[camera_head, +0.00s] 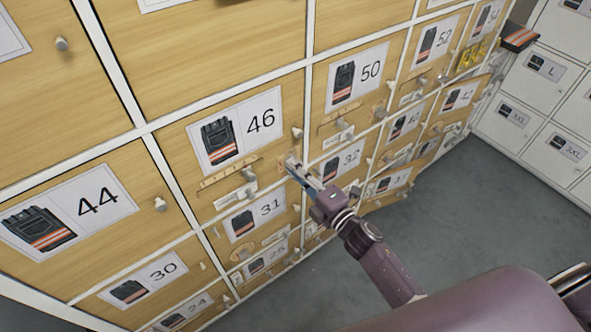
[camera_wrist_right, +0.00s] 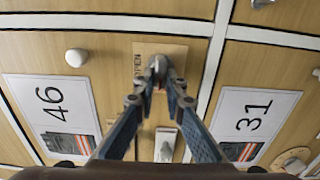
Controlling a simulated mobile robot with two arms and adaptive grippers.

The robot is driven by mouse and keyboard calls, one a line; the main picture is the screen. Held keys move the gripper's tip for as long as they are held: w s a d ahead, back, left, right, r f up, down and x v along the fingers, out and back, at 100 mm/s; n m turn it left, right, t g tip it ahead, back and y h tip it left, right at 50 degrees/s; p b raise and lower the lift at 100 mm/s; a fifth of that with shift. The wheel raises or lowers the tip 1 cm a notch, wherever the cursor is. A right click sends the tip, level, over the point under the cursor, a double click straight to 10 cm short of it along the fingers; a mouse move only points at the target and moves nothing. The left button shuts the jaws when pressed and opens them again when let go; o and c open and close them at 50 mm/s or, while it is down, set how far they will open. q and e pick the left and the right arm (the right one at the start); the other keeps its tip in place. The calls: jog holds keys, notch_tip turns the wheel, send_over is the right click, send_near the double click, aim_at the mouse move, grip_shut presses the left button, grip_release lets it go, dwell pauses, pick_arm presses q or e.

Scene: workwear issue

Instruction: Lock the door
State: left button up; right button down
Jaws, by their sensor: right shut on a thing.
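The wooden locker door labelled 46 (camera_head: 180,150) sits in the middle of the locker wall and looks flush with its frame. It also shows in the right wrist view (camera_wrist_right: 105,45). At its lower right corner is a small wooden plate (camera_wrist_right: 178,48) marked OPEN, with a metal lock knob (camera_wrist_right: 158,64) on it. My right gripper (camera_head: 294,168) has its fingertips closed on this knob, as the right wrist view (camera_wrist_right: 160,82) shows. The fingers partly hide the plate, so the knob's turn position is unclear. My left gripper is not in view.
Door 46's round white pull knob (camera_wrist_right: 76,57) stands beside the plate. Door 31 (camera_head: 238,245) is below, door 44 (camera_head: 130,240) to the left and door 50 (camera_head: 385,60) to the right. White lockers (camera_head: 515,85) stand at the far right. Grey floor (camera_head: 460,210) is clear.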

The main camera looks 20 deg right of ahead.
dwell(0.3)
jog(key=c, duration=2)
grip_release()
jog(key=v, duration=1.2)
jog(key=s+d+f+m+g+h, duration=0.15)
jog(key=s+f+m, duration=0.25)
jog(key=f, duration=0.7)
jog(key=s+d+f+m+g+h, duration=0.1)
jog(key=s+f+m+g+h, duration=0.2)
jog(key=f, duration=0.7)
jog(key=s+d+f+m+g+h, duration=0.1)
jog(key=s+d+f+m+g, duration=0.3)
jog(key=f, duration=0.7)
jog(key=s+a+f+m+g, duration=0.1)
jog(key=s+f+m+g, duration=0.1)
jog(key=s+f, duration=0.3)
jog(key=s+a+f+m+g, duration=0.1)
jog(key=s+f+m+g, duration=0.2)
jog(key=s, duration=1)
jog(key=s+a+f+m+g, duration=0.1)
jog(key=s+f+m+g, duration=0.1)
jog(key=s+f, duration=0.6)
jog(key=shift+s+a+m+g+h, duration=0.15)
jog(key=shift+s+m+g+h, duration=0.15)
jog(key=shift+s+m, duration=0.65)
